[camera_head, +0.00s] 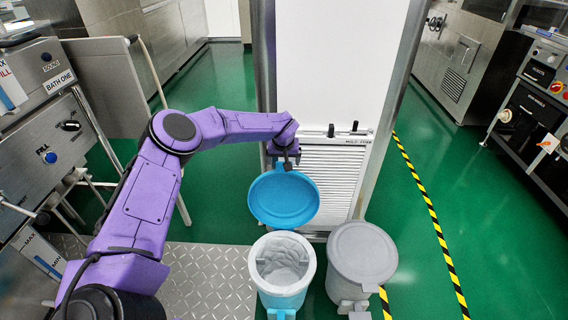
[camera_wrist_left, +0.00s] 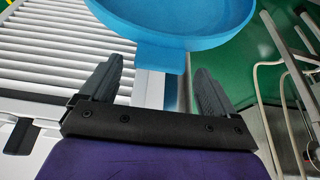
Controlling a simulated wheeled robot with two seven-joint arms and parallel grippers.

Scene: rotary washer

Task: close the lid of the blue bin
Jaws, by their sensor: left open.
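The blue bin (camera_head: 281,298) stands on the floor with its round blue lid (camera_head: 284,203) raised behind the opening. A white liner (camera_head: 283,254) shows inside the bin. My left gripper (camera_head: 287,161) is at the upper edge of the raised lid. In the left wrist view the lid (camera_wrist_left: 180,18) is just ahead of my open left gripper (camera_wrist_left: 158,68). A blue tab of the lid lies in line with the gap between its fingers; I cannot tell whether they touch it. My right gripper is not in view.
A grey bin (camera_head: 362,252) with a shut lid stands close to the right of the blue bin. A white cabinet with louvres (camera_head: 325,175) rises just behind the lid. A metal tread plate (camera_head: 210,280) lies to the left.

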